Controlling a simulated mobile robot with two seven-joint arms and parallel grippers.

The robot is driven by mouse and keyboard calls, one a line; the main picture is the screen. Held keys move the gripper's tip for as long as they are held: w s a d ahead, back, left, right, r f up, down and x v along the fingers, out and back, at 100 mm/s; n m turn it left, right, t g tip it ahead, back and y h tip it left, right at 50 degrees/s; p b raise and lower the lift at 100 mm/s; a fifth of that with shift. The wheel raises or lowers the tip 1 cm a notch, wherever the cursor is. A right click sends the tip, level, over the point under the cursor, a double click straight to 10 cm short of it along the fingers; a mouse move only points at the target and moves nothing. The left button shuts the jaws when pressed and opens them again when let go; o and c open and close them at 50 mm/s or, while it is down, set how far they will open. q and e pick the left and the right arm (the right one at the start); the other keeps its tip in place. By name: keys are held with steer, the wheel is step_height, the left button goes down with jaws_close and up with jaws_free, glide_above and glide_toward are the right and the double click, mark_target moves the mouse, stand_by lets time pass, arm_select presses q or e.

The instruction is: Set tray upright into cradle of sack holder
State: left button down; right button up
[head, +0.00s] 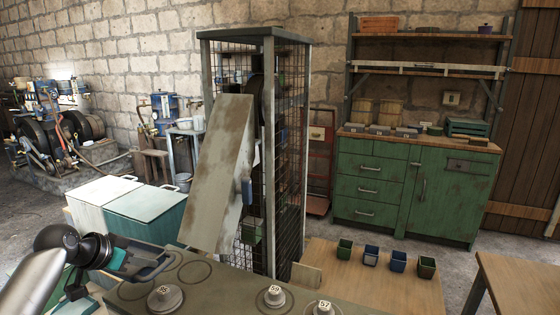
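My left gripper (118,260) is at the lower left, over the left end of the dark bench top. Its dark wrist and teal-coloured parts show, but its fingertips are not clear. A dark grey, shallow, rimmed piece (150,272) lies right at the gripper and may be the tray. I cannot tell whether it is gripped or only behind the fingers. I cannot make out a sack holder or its cradle for sure. My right gripper is not in view.
The bench top (240,295) has ring outlines and numbered round weights (165,298). A tall mesh cage (290,150) with a slanted belt guard (215,175) stands behind. Several small bins (371,255) line a wooden table (400,288). Lidded chests (145,212) stand behind the gripper.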

arm_select(q)
steer(key=shift+s+d+r+m+h, duration=0.2)
steer(key=shift+s+d, duration=0.25)
steer(key=shift+d, duration=0.15)
steer(key=shift+s+d+r+m+h, duration=0.1)
steer(key=shift+s+d+r+m, duration=0.1)
steer(key=shift+s+d, duration=0.35)
steer(key=s+d+r+m+g+h, duration=0.1)
steer(key=s+d+r+m, duration=0.1)
steer(key=s+d, duration=0.5)
steer(key=s+d+r+m+g+h, duration=0.2)
steer(key=s+d+r, duration=0.3)
steer(key=s, duration=0.5)
steer(key=shift+s+d+r+m, duration=0.2)
steer(key=shift+s+d+m, duration=0.3)
steer(key=shift+d, duration=0.45)
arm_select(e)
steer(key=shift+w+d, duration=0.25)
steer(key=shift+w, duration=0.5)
arm_select(q)
steer(key=shift+w, duration=0.15)
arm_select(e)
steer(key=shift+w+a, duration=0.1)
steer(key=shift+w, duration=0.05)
arm_select(q)
steer(key=shift+a, duration=0.15)
steer(key=shift+f, duration=0.1)
